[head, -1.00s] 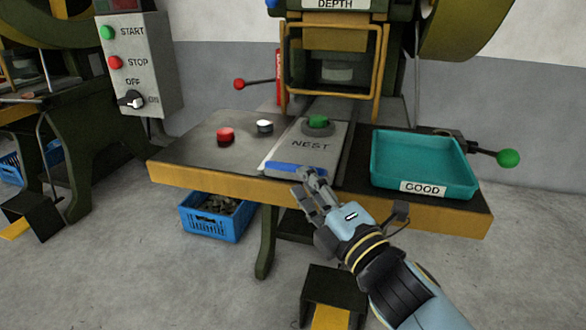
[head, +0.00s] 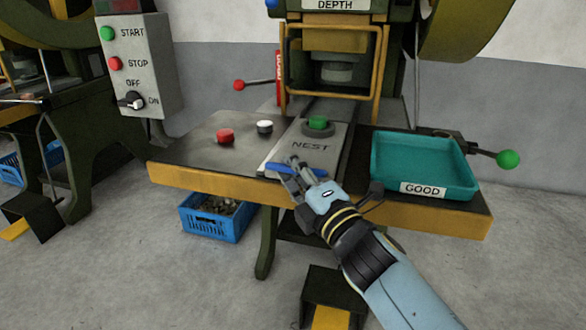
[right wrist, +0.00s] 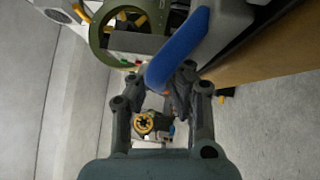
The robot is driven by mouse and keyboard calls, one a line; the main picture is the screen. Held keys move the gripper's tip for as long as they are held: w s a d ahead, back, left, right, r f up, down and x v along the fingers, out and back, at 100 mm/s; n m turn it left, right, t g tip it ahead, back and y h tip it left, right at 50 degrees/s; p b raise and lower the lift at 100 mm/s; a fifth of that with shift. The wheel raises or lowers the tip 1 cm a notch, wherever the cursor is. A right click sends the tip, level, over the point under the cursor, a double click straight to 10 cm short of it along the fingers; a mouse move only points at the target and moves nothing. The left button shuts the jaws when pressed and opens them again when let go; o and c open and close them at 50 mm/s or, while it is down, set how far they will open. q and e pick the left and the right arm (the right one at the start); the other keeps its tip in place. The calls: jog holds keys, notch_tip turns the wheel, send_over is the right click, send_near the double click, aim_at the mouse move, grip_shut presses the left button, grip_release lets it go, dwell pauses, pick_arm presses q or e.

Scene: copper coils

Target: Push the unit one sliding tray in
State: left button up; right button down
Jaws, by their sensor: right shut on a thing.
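The grey sliding tray (head: 333,132), marked NEST, lies out in front of the press on the table. A green piece (head: 317,122) sits in a dark round seat on it. A blue handle (head: 316,171) runs along the tray's front edge. My right gripper (head: 293,168) is at this handle, its fingers shut on it, and they hide part of it. In the right wrist view the blue handle (right wrist: 178,48) crosses between the fingertips (right wrist: 172,80). My left gripper is not in view.
The press's yellow guard frame (head: 285,70) stands behind the tray. A red piece (head: 225,136) and a white-topped piece (head: 265,127) stand left of it. A teal GOOD bin (head: 425,160) is at right. A red-knobbed lever (head: 240,85) sticks out left of the press.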

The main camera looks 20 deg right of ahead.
aim_at(302, 160)
jog(key=w+d, duration=0.1)
jog(key=w, duration=0.1)
jog(key=w+d, duration=0.1)
jog(key=w, duration=0.1)
jog(key=shift+d+b, duration=0.3)
jog(key=shift+s+r, duration=0.1)
jog(key=c, duration=1.6)
grip_release()
jog(key=shift+o, duration=0.2)
jog(key=shift+s, duration=0.45)
jog(key=v, duration=1.1)
jog(key=shift+s+d, duration=0.1)
